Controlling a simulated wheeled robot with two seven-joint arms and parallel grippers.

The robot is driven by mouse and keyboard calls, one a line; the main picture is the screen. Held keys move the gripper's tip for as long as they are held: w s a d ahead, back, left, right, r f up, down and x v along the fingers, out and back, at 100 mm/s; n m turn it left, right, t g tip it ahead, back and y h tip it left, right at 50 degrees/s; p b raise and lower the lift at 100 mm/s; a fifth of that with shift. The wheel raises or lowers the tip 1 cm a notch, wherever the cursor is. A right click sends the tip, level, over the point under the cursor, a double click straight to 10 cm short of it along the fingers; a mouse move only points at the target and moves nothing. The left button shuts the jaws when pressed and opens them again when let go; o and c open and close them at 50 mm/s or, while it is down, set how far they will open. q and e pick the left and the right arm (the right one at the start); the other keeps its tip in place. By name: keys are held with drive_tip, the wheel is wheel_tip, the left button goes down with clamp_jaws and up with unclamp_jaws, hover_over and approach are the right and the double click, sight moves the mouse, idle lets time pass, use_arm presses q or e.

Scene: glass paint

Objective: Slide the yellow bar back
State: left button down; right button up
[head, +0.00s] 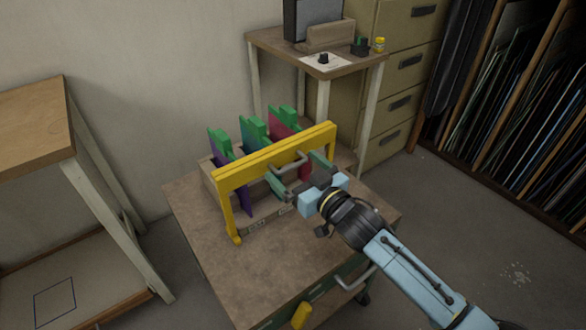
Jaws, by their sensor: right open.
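The yellow bar (260,159) spans the front of a wooden rack (208,184) on a low brown-topped cart. It has a leg at its left end and a grey handle (290,166) on its face, right of the middle. Behind it stand upright coloured glass panes, purple (224,147), teal (250,131) and red (279,122), with green pieces on their top edges. My right gripper (297,176) comes in from the lower right, open, with its fingers at the handle. I cannot tell whether they touch it. My left gripper is not in view.
The cart top (210,260) is bare in front of the rack. A small side table (290,42) with a dark box stands behind, beside drawers (405,65). A wooden table (30,115) is at the left, and a rack of glass sheets (540,110) at the right.

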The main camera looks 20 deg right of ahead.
drive_tip(key=shift+w+a, duration=0.25)
drive_tip(key=shift+w, duration=0.45)
